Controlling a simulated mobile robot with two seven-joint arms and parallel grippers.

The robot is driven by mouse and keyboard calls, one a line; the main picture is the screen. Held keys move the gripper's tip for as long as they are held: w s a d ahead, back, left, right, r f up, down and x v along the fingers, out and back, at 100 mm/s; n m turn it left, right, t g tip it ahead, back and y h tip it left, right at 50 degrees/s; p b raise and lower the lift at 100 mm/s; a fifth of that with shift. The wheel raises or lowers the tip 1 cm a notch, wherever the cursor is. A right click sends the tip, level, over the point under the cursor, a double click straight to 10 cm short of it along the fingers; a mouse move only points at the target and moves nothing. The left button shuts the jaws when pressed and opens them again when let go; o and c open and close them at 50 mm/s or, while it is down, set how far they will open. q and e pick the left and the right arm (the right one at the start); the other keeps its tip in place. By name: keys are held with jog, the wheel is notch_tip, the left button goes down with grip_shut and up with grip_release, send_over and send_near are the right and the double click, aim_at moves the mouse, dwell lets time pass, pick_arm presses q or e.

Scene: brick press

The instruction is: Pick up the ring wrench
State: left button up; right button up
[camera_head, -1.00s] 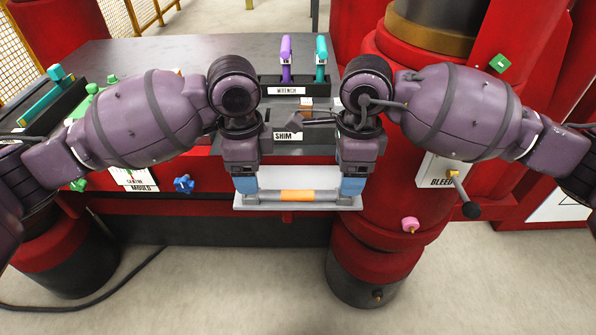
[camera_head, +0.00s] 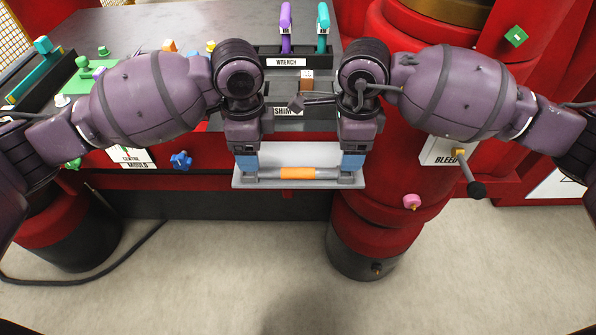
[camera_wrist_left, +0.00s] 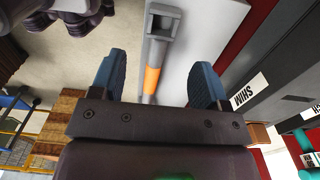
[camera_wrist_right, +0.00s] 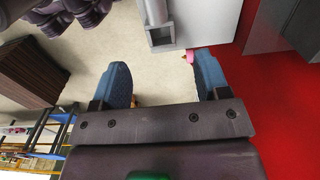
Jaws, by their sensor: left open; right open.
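A purple-handled tool (camera_head: 286,28) and a teal-handled tool (camera_head: 323,28) stand upright in the black rack marked WRENCH (camera_head: 262,62) at the back of the bench. I cannot tell which is the ring wrench; their lower ends are hidden in the rack. My left gripper (camera_head: 243,162) is open at the left end of a grey bar with an orange grip (camera_head: 297,173), well in front of the rack. The bar also shows beyond its fingers in the left wrist view (camera_wrist_left: 153,78). My right gripper (camera_head: 353,162) is open at the bar's right end. Both grippers are empty.
The bar runs along the front of a pale plate (camera_head: 290,153). Behind it lie the SHIM label (camera_head: 285,111) and a small brown block (camera_head: 306,83). A red column stands at right, with a BLEED plate (camera_head: 438,150) and a black-knobbed lever (camera_head: 476,188). The left-back bench top is partly clear.

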pick_arm(q)
jog(key=shift+f, duration=3.4)
pick_arm(e)
jog(key=shift+f, duration=3.45)
pick_arm(q)
jog(key=shift+c, duration=0.2)
pick_arm(e)
jog(key=shift+c, duration=0.2)
pick_arm(q)
jog(key=shift+w, duration=0.1)
jog(key=c, duration=1.1)
pick_arm(e)
jog(key=c, duration=1.1)
